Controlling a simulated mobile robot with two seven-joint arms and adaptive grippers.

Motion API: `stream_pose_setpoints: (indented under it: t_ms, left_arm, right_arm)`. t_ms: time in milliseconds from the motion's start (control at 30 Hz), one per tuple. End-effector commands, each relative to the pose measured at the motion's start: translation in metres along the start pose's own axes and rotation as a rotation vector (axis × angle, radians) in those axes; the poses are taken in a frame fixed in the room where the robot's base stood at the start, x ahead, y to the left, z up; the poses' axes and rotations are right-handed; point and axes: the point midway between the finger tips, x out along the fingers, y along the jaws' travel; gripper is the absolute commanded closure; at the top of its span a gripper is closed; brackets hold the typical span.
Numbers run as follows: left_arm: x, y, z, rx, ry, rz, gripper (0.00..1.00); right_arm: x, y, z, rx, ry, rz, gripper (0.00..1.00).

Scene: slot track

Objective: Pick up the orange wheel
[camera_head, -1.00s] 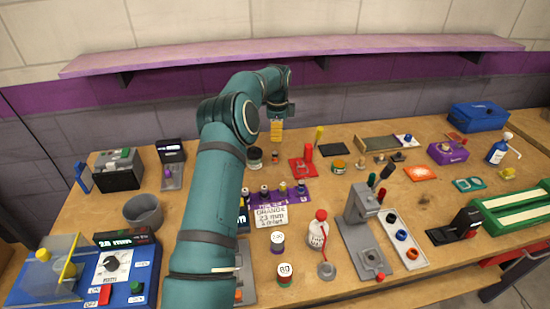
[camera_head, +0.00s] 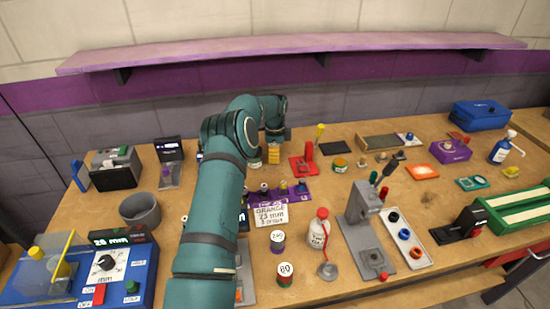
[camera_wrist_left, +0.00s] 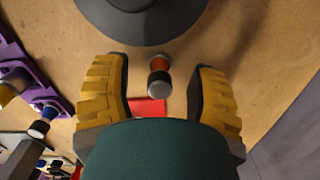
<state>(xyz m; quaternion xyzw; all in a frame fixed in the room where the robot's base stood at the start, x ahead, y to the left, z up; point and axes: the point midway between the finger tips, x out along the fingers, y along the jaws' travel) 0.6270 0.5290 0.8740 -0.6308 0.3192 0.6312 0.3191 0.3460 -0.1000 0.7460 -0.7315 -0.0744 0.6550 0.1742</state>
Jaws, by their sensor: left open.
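The left gripper is open. In the head view the same gripper (camera_head: 274,154) points down at the back of the bench, and the wheel there is hidden behind it. My right gripper is not in view.
A dark round jar (camera_wrist_left: 142,14) stands close beside the wheel; it also shows in the head view (camera_head: 254,160). A red stand (camera_head: 303,162) is just right of the gripper. The purple rack (camera_head: 284,194) with several small wheels stands in front.

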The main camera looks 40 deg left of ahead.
Motion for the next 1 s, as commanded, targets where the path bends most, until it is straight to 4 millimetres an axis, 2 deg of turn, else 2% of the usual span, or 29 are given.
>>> stream_pose_setpoints:
  t_ms: [133, 267, 300, 733, 867, 1000]
  left_arm:
    - [-0.001, 0.0, 0.0, 0.0, 0.0, 0.0, 0.4]
    - [-0.001, 0.0, 0.0, 0.0, 0.0, 0.0, 0.86]
    - [-0.001, 0.0, 0.0, 0.0, 0.0, 0.0, 1.0]
    - [-0.003, 0.0, 0.0, 0.0, 0.0, 0.0, 1.0]
    - [-0.018, -0.001, 0.0, 0.0, 0.0, -0.003, 1.0]
    - [-0.045, -0.001, 0.0, -0.001, 0.001, -0.004, 1.0]
  right_arm:
    - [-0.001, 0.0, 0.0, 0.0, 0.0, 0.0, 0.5]
    - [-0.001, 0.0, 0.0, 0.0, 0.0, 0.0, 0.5]
    - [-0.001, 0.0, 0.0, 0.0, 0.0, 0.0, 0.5]
    - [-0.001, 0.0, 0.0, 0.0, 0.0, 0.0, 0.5]
    - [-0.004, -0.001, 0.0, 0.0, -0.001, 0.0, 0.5]
    - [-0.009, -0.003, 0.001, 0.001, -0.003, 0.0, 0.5]
